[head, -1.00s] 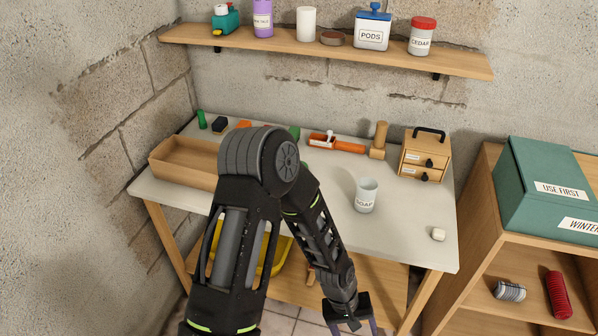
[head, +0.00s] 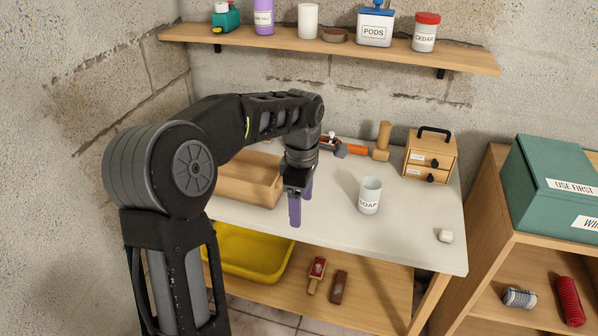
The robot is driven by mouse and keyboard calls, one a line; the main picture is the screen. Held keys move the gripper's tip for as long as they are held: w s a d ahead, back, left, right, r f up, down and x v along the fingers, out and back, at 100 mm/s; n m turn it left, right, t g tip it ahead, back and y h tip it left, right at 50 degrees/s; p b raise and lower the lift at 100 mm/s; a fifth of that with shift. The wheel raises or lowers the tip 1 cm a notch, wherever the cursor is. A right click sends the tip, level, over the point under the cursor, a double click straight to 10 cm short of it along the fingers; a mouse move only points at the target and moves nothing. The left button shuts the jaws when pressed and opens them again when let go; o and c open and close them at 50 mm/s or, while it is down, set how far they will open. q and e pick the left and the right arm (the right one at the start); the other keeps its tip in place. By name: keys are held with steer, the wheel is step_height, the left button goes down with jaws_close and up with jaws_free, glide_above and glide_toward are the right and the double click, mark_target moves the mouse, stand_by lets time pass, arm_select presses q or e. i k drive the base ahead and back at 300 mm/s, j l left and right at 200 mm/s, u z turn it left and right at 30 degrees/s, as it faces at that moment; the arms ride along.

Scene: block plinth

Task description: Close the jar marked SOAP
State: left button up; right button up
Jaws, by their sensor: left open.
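The jar marked SOAP (head: 369,195) stands upright on the white tabletop, right of centre. It is pale grey, and its top looks open, with no lid on it. A small whitish piece (head: 444,236) lies near the table's right front corner; I cannot tell whether it is a lid. My left gripper (head: 302,209) has purple fingers and points down over the table, left of the jar and apart from it. It is open and empty. My right gripper is not in view.
A small drawer cabinet (head: 430,158) and a mallet (head: 382,141) stand at the back. The wall shelf (head: 460,64) holds several containers and a flat brown disc (head: 335,35). The tabletop around the jar is clear.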

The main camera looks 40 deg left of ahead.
mark_target(370, 196)
steer(key=i+j, duration=0.8)
steer(key=j, duration=0.1)
